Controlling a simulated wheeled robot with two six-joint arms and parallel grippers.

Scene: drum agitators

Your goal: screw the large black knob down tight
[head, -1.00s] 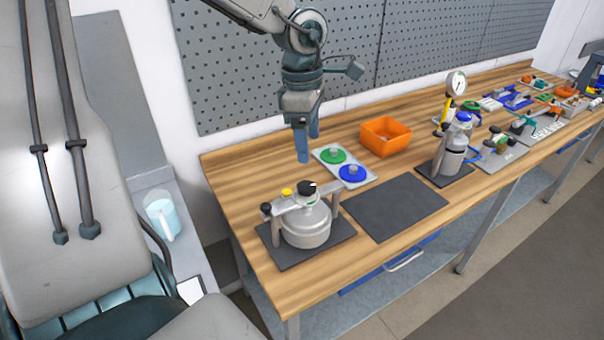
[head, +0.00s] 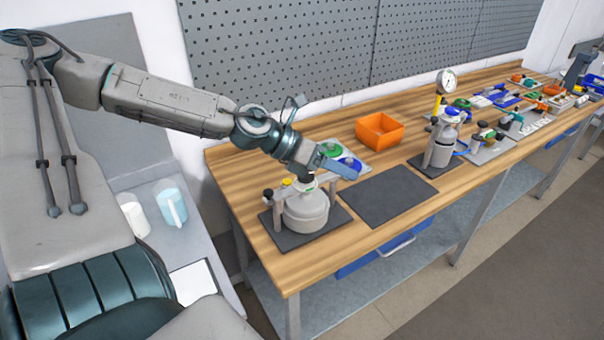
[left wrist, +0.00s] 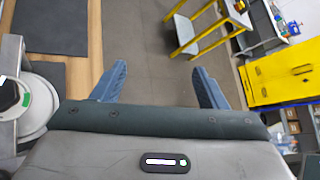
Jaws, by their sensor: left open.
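The silver vessel (head: 306,213) stands on a dark mat, with a clamp bar across its top. The large black knob (head: 309,173) sits on top of it, partly hidden by my left gripper (head: 343,168). In the left wrist view the knob (left wrist: 9,95) shows at the left edge, with a pale and green mark, off to the side of the fingers. My left gripper's blue fingers (left wrist: 160,82) are apart with nothing between them; they point sideways to the right over the bench. I cannot tell whether the gripper touches the knob. My right gripper is not in view.
An empty dark mat (head: 388,195) lies right of the vessel. Behind are a plate with green and blue discs (head: 334,149) and an orange bin (head: 379,131). A gauge bottle (head: 441,142) stands further right. A pegboard (head: 300,50) backs the bench.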

